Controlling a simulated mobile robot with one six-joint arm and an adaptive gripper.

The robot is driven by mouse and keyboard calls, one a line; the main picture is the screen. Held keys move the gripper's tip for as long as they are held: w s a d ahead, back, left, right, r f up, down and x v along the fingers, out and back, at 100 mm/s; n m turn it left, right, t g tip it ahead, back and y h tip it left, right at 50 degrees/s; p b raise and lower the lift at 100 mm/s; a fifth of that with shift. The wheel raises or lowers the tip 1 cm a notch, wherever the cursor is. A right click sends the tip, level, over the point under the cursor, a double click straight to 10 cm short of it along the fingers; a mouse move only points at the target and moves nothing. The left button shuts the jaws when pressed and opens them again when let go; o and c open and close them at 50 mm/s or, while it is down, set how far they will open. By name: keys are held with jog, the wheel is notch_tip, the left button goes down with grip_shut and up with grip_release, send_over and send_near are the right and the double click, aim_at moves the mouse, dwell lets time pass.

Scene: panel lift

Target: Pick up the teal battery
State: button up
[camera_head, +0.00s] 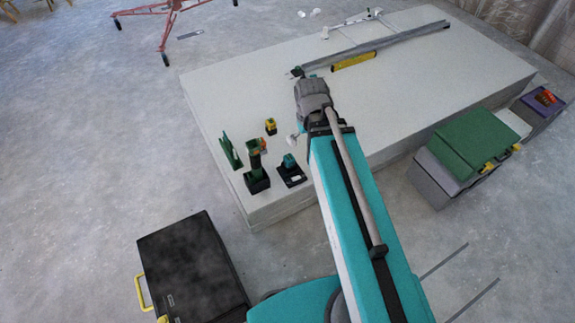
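The teal battery (289,160) is a small block near the left front part of the pale grey slab. It sits on or in a black base (293,175) that looks like a charger. My teal arm reaches up over the slab, just to the right of the battery. The fingers of my gripper do not show clearly; the arm's grey joint hides whatever lies behind it.
A green and black drill-like tool (257,170), a green bracket-like piece (230,151) and a yellow and black block (270,126) stand left of the battery. A yellow level (353,62) lies farther back. Cases (472,140) stand right of the slab.

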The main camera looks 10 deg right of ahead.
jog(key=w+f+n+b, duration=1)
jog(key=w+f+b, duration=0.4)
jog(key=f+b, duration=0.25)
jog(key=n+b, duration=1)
jog(key=b, duration=0.5)
send_over(289, 157)
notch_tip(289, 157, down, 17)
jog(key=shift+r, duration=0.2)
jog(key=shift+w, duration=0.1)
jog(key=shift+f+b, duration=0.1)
jog(key=shift+b, duration=0.2)
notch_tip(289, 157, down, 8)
jog(key=b, duration=0.8)
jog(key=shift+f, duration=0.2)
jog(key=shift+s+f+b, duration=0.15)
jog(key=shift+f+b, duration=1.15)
jog(key=shift+b, duration=0.1)
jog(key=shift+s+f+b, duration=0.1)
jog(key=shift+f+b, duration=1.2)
jog(key=shift+b, duration=0.1)
